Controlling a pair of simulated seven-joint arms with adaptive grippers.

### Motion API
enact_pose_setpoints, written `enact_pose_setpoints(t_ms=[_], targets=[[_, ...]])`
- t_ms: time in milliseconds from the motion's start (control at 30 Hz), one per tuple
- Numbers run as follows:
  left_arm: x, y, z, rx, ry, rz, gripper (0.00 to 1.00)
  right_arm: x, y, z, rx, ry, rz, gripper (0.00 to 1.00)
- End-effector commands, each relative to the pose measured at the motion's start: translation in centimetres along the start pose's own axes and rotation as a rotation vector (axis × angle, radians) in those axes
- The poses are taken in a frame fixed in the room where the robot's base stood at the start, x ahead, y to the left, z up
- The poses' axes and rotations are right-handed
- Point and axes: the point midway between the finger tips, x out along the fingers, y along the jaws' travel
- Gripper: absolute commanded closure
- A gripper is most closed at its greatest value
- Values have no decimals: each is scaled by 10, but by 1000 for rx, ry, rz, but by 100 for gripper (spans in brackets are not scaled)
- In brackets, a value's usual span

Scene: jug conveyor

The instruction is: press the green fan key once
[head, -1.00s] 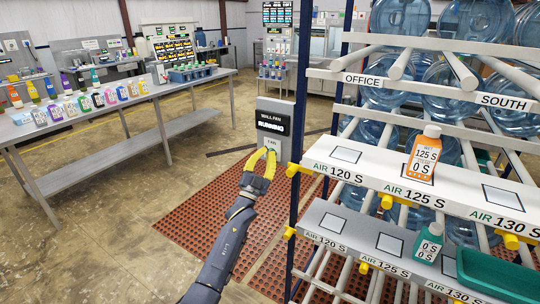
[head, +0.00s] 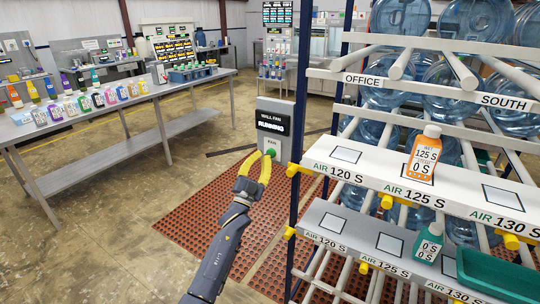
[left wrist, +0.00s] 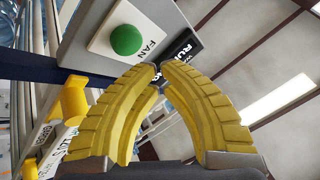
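The green fan key (head: 271,152) sits on a white plate marked FAN, on the grey wall fan box (head: 262,112). The box's black display reads WALL FAN RUNNING. In the left wrist view the key (left wrist: 126,39) is a round green dome, fully uncovered, just beyond and left of the fingertips. My left gripper (head: 265,156) is in front of the box, close below the key; its yellow fingers (left wrist: 160,66) are shut tip to tip with nothing between them. A gap shows between fingertips and key in the left wrist view. My right gripper is not in view.
A rack (head: 296,120) with blue water jugs (head: 400,18) stands right of the box. It carries an orange bottle (head: 424,153), a green bottle (head: 429,243) and a green tray (head: 498,277). A long bench (head: 130,102) with several small bottles stands left.

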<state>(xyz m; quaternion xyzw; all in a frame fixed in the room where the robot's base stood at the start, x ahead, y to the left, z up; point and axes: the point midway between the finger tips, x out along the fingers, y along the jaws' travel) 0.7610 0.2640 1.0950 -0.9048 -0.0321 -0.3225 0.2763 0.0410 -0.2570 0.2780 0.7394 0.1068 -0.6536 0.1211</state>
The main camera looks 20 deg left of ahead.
Motion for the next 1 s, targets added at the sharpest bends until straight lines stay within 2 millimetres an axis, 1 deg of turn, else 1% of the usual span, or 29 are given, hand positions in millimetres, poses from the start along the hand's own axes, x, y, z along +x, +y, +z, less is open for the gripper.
enact_pose_setpoints(t_ms=[200, 400, 1000], targets=[[-16, -8, -8, 0, 0, 0, 100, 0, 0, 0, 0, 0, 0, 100], [-25, -13, -13, 1, 0, 0, 100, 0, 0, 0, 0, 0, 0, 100], [-27, -14, -15, 0, 0, 0, 100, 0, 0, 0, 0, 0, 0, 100]])
